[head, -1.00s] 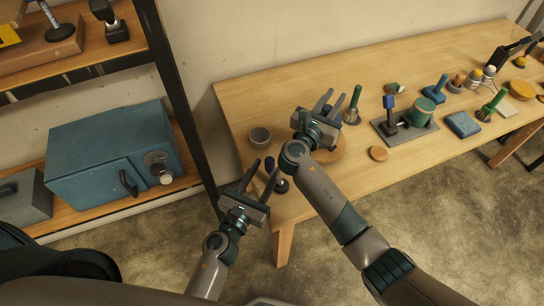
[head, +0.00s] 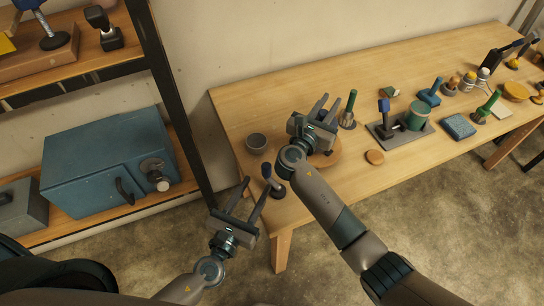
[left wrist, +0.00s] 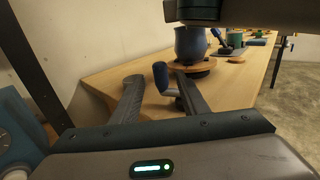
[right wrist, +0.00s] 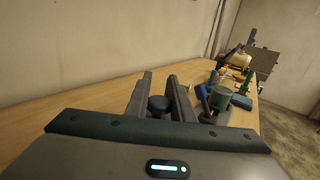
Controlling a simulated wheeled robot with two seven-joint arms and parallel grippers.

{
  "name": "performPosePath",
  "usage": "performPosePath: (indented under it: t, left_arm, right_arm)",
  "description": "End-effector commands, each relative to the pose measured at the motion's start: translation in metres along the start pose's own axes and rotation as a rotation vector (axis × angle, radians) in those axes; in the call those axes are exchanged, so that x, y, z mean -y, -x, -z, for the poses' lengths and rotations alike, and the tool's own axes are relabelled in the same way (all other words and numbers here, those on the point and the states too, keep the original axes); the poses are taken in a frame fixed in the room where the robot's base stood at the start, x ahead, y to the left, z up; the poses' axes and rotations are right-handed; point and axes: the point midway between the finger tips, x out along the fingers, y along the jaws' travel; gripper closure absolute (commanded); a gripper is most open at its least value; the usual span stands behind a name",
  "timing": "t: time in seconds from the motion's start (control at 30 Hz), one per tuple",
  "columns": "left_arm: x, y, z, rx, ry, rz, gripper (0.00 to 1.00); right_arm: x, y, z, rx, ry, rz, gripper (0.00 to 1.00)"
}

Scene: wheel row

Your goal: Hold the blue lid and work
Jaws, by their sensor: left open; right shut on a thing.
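My right gripper (head: 324,104) is shut over the round wooden board (head: 328,158). In the right wrist view a dark blue knob (right wrist: 158,103) sits between its fingers; I take it as part of the blue lid, the rest of which is hidden. The left wrist view shows a dark blue pot (left wrist: 190,46) on the board, under my right gripper. My left gripper (head: 254,187) is open and empty, off the table's near left corner.
A green-handled tool (head: 349,110), a grey plate (head: 400,132) with a lever and green cylinder, and a small wooden disc (head: 374,157) lie to the right. A shelf with a blue cabinet (head: 90,170) is at left.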

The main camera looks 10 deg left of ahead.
Motion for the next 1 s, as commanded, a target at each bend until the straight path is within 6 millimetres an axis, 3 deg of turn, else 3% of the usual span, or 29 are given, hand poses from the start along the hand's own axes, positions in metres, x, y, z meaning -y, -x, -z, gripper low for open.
performPosePath:
  t: [0.27, 0.47, 1.0]
  left_arm:
    - [0.0, -0.002, 0.0, 0.0, -0.001, -0.001, 0.6]
    - [-0.001, -0.014, 0.0, 0.0, 0.0, -0.002, 0.6]
    - [0.0, -0.096, -0.001, 0.002, 0.0, -0.001, 0.6]
  right_arm:
    - [0.0, 0.0, 0.0, 0.0, 0.0, 0.0, 1.0]
    - [0.0, 0.0, 0.0, 0.0, 0.0, 0.0, 1.0]
    - [0.0, 0.0, 0.0, 0.0, 0.0, 0.0, 1.0]
